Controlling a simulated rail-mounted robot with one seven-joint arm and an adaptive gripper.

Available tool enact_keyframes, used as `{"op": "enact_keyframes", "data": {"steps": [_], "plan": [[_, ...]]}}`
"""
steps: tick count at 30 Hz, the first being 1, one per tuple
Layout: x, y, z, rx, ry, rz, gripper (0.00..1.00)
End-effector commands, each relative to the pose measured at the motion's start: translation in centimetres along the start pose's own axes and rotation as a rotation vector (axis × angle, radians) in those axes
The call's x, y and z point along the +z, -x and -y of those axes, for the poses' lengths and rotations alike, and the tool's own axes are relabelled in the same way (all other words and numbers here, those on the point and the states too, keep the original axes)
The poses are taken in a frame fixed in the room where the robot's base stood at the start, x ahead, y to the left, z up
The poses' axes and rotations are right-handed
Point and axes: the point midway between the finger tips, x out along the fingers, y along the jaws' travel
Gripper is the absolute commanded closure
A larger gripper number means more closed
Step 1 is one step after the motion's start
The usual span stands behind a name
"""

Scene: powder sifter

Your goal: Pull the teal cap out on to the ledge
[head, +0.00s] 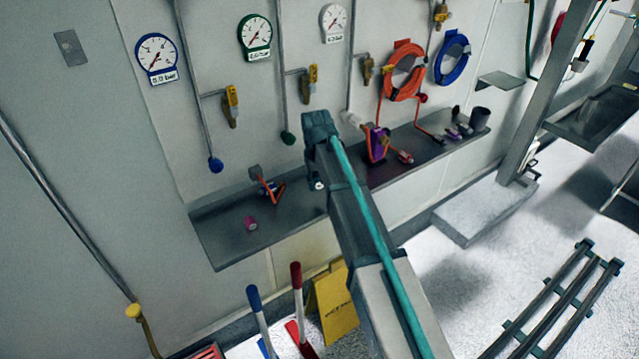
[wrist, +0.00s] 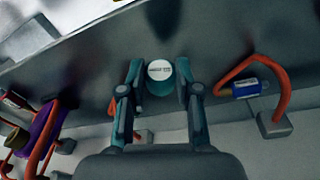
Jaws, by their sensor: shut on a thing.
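The teal cap (wrist: 159,87) shows in the wrist view with a round white label on its top. My gripper (wrist: 160,74) has one finger on each side of the cap and is shut on it. The dark grey ledge (head: 225,243) runs along the wall in the head view, and it also shows as the grey surface around the cap in the wrist view (wrist: 75,75). In the head view my arm covers the middle of the ledge, and I cannot make out the cap or the fingers clearly there. Whether the cap touches the ledge is unclear.
A small pink cylinder (head: 250,223) stands on the ledge's left part. A purple item (head: 376,143) with orange hose and a dark cup (head: 480,118) stand to the right.

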Motion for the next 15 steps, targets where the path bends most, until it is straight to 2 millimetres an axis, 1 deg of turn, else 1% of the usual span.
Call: {"op": "enact_keyframes", "data": {"steps": [1,12,15], "plan": [[-0.3,-0.6,0.0,0.000,0.000,0.000,1.00],[-1.7,-2.8,0.1,0.000,0.000,0.001,1.00],[-1.7,-3.4,0.1,0.000,0.000,0.001,1.00]]}}
